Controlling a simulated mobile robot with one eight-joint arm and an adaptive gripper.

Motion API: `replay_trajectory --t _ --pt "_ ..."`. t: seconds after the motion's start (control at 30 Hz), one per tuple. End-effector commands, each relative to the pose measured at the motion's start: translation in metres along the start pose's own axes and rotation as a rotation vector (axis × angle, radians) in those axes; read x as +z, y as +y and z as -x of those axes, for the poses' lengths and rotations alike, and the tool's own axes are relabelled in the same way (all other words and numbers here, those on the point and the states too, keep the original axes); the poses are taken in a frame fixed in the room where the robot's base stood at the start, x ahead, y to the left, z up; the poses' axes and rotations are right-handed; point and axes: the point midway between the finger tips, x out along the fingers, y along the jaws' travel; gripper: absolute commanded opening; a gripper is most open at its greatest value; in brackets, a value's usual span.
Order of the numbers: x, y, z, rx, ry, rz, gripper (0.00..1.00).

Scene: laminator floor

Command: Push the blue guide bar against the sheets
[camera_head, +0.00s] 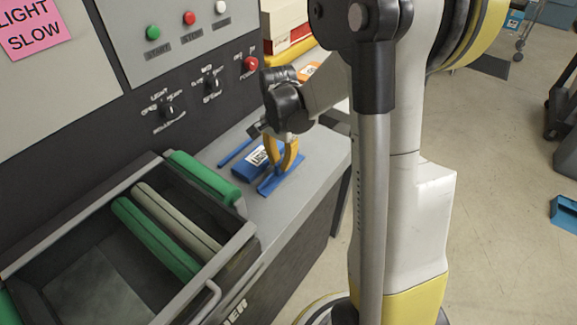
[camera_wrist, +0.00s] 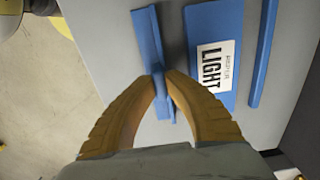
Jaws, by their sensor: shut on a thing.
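The blue guide bar (camera_wrist: 147,35) lies on the grey table with a raised fin along it. It also shows in the head view (camera_head: 267,187), near the table's front edge. My gripper (camera_wrist: 162,76) has its yellow fingers shut on the bar's fin; in the head view the gripper (camera_head: 283,170) points down at the bar. The blue sheets (camera_wrist: 231,92), with a white label reading LIGHT, lie to the right of the bar in the wrist view. A narrow grey gap shows between bar and sheets, and the bar is slightly angled to them.
A second blue bar (camera_wrist: 263,55) lies beyond the sheets, apart from them; it also shows in the head view (camera_head: 235,152). The laminator with green rollers (camera_head: 155,238) stands at the left. A control panel with switches (camera_head: 211,83) rises behind. The table's right end is clear.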

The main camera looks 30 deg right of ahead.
Motion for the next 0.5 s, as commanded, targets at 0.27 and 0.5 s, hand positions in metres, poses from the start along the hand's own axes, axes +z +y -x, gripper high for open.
replay_trajectory --t 0.27,0.5 --pt "0.000 -0.062 0.000 -0.002 0.001 0.003 0.00" --pt "0.000 -0.071 0.000 -0.004 0.001 0.001 0.00"
